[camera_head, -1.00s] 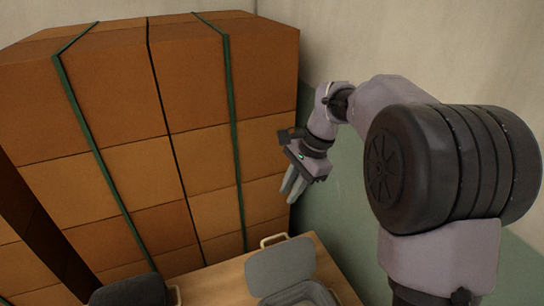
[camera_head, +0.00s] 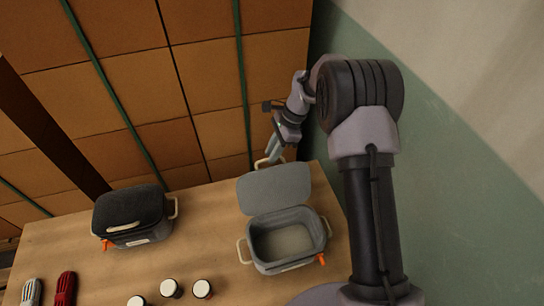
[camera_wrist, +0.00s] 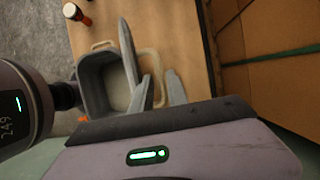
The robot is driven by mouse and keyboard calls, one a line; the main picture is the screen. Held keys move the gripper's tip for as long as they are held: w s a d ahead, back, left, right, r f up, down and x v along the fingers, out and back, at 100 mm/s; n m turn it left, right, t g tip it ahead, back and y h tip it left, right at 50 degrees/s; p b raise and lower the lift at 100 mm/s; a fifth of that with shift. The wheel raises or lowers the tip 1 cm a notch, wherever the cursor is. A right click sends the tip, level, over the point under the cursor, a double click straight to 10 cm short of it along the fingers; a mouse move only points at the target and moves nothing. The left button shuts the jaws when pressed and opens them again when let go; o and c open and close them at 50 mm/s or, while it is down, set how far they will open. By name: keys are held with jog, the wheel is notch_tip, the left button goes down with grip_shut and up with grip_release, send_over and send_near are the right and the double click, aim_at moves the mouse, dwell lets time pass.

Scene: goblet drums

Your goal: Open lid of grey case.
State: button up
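The grey case (camera_head: 322,232) stands on the table with its lid (camera_head: 275,188) swung up and back, so its empty inside shows. In the wrist view the case (camera_wrist: 92,90) is open too, and the lid (camera_wrist: 128,55) appears nearly edge-on. My gripper (camera_head: 275,150) is behind the raised lid, near a beige handle (camera_head: 262,163). Whether a finger touches the lid I cannot tell.
A closed dark case (camera_head: 132,213) stands left on the wooden table (camera_head: 210,245). Several small white-topped jars (camera_head: 170,288) and a red striped item (camera_head: 66,288) are at the front. Stacked brown boxes (camera_head: 110,60) rise behind the table; a wall (camera_head: 450,130) is at right.

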jog(key=shift+a+f, duration=0.15)
jog(key=shift+f, duration=0.15)
grip_shut()
dwell(1.3)
